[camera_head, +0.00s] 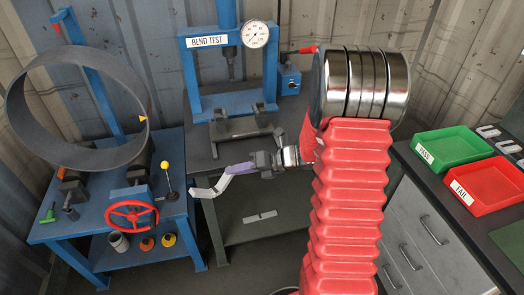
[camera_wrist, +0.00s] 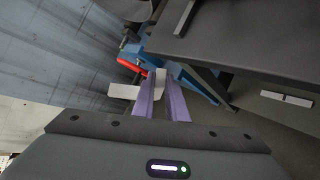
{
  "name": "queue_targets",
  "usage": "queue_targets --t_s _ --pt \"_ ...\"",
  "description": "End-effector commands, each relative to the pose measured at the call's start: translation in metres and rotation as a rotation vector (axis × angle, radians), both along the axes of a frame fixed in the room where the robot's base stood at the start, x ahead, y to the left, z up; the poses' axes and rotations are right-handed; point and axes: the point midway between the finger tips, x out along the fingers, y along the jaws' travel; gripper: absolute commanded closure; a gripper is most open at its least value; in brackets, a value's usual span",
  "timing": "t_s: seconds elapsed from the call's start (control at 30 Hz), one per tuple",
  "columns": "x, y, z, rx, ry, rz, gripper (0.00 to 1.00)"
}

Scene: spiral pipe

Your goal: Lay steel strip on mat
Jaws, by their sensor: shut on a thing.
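My gripper (camera_head: 230,170), with purple fingers, is shut on a pale steel strip (camera_head: 208,190). The strip looks bent and hangs off the fingertips to the left, in the air in front of the bend test bench. In the wrist view the strip (camera_wrist: 124,91) shows beyond the purple fingers (camera_wrist: 160,100), partly hidden by them. A dark green mat (camera_head: 510,240) lies at the right edge of the head view on the right-hand counter, cut off by the frame, far from my gripper.
A green PASS tray (camera_head: 415,163) and a red FAIL tray (camera_head: 460,201) stand on the right counter (camera_head: 430,188), with several silver pieces behind. The blue bend test press (camera_head: 190,75) stands at the back. A blue bench (camera_head: 52,230) with a large ring (camera_head: 22,128) and red handwheel is left.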

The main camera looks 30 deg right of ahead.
Motion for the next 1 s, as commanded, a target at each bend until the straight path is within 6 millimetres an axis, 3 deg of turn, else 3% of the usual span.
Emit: queue_targets --t_s 0.1,0.33,1.0 --pt "0.0 0.038 -0.025 0.002 0.007 0.057 1.0" --pt "-0.005 0.078 -0.05 -0.006 0.007 0.123 1.0" --pt "-0.005 0.08 -0.052 -0.008 0.006 0.125 1.0"
